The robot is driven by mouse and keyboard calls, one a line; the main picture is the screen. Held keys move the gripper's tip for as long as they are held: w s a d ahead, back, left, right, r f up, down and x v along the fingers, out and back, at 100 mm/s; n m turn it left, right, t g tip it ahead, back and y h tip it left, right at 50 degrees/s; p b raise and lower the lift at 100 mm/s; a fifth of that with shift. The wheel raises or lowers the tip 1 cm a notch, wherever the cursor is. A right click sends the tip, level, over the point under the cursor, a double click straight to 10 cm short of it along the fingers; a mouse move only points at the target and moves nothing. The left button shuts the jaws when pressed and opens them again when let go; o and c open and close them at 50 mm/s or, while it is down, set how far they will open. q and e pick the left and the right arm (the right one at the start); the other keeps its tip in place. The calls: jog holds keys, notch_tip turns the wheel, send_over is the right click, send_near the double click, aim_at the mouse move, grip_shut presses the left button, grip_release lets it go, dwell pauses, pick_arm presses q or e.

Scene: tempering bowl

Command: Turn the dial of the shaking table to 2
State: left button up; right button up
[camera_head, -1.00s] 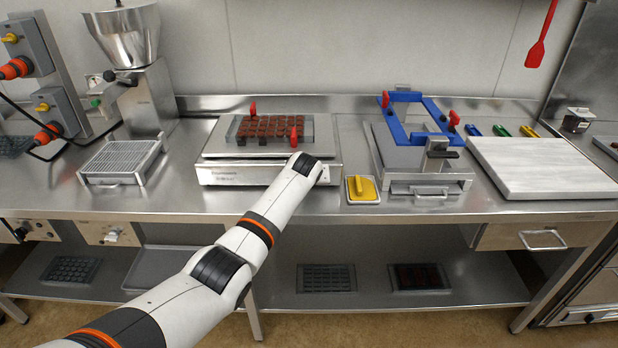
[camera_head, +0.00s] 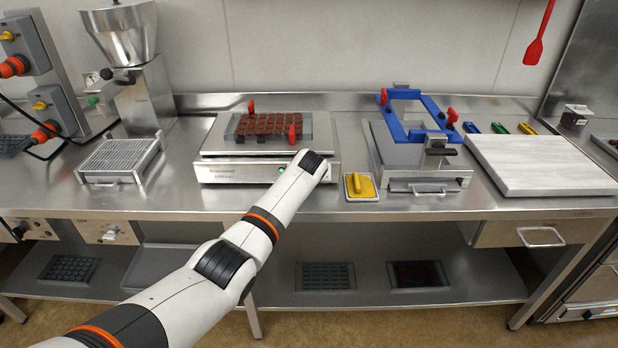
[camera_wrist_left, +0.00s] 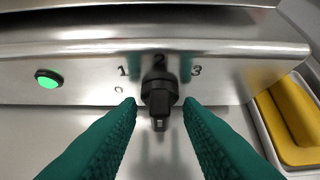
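The shaking table (camera_head: 220,172) stands on the bench in the head view, with a chocolate mould (camera_head: 270,127) on its plate. Its black dial (camera_wrist_left: 159,92) shows on the metal front in the left wrist view, with marks 0, 1, 2 and 3 around it. I cannot tell for sure which mark the dial points at. My left gripper (camera_wrist_left: 160,108) is open, its green fingers on either side of the dial with gaps visible. In the head view my arm hides the dial and fingers. My right gripper is not in view.
A lit green button (camera_wrist_left: 49,79) is left of the dial. A yellow scraper or sponge in a white tray (camera_head: 361,187) lies just right of the shaking table. A blue frame device (camera_head: 418,150) and a pale slab (camera_head: 540,168) stand further right.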

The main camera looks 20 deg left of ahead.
pick_arm(q)
jog(key=shift+r, duration=0.1)
jog(key=shift+s+d+r, duration=0.2)
jog(key=shift+s+r, duration=0.25)
jog(key=shift+r, duration=0.05)
jog(key=v, duration=1)
jog(key=shift+s+p, duration=0.25)
jog(key=shift+p, duration=0.1)
